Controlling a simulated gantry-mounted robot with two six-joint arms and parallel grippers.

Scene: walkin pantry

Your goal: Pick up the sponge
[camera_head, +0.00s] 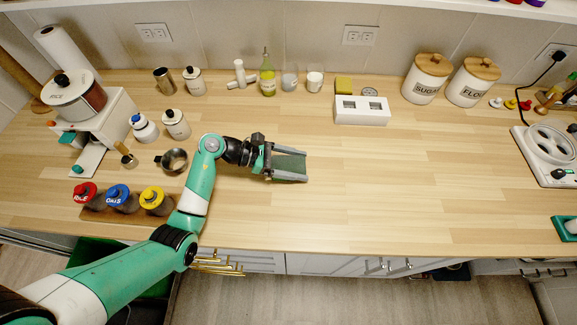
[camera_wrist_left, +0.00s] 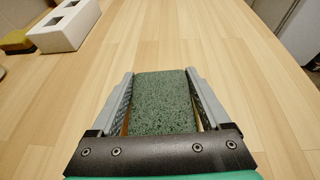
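A dark green, speckled, flat pad, which looks like the rough side of a sponge (camera_wrist_left: 163,100), lies lengthwise between the fingers of my left gripper (camera_wrist_left: 160,80) in the left wrist view. The fingers run close along both its long sides. Thin strips of wood show beside its near end, so I cannot tell if they press on it. In the head view my left gripper (camera_head: 288,165) is low over the counter middle with the green pad between its fingers. I cannot tell if the pad touches the counter. My right gripper is not in view.
A white block with two square openings (camera_head: 361,113) stands behind and right of my left gripper, with a yellow sponge-like block (camera_head: 343,85) behind it.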

